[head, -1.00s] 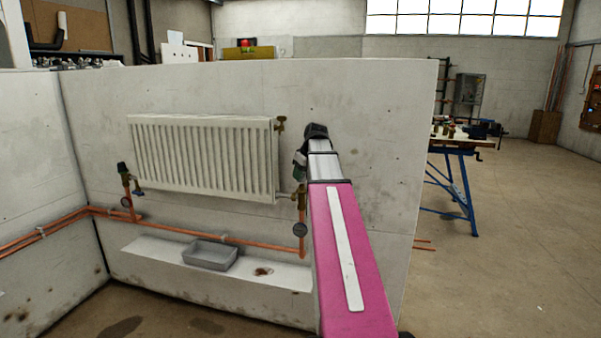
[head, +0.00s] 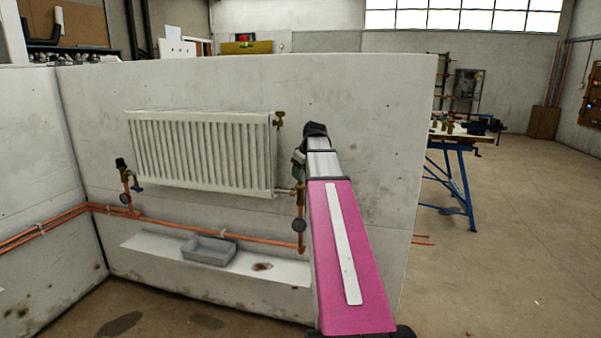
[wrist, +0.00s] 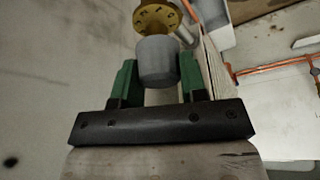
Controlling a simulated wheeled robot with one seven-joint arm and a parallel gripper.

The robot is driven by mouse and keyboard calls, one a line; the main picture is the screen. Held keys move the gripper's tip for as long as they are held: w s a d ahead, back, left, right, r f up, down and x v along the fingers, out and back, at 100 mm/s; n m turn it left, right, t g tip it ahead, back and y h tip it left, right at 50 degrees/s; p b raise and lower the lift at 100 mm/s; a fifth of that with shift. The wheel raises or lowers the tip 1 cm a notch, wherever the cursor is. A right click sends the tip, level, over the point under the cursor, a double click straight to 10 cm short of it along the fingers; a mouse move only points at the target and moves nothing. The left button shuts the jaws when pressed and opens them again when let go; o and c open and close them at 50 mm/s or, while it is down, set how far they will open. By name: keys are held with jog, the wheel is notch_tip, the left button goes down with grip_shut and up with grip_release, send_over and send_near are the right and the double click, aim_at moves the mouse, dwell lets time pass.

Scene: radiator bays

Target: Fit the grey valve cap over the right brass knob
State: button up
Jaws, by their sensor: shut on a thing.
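My gripper (wrist: 157,78) is shut on the grey valve cap (wrist: 157,64), which sits between its two green fingers in the wrist view. A round brass part with holes (wrist: 156,17), apparently the right knob, shows just beyond the cap's far end. I cannot tell whether cap and brass touch. In the head view my gripper (head: 299,161) is at the radiator's lower right corner, above the right brass valve (head: 300,190). My arm and gripper hide the knob and cap there.
The white radiator (head: 200,152) hangs on the wall left of my gripper. A brass fitting (head: 279,119) sticks out at its upper right. A dark-capped valve (head: 122,165) stands at left. Copper pipe (head: 190,230) runs along the wall.

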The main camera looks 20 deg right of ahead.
jog(key=shift+f, duration=1.35)
dwell(1.1)
jog(key=o, duration=1.5)
jog(key=shift+r, duration=0.1)
jog(key=shift+r, duration=2.3)
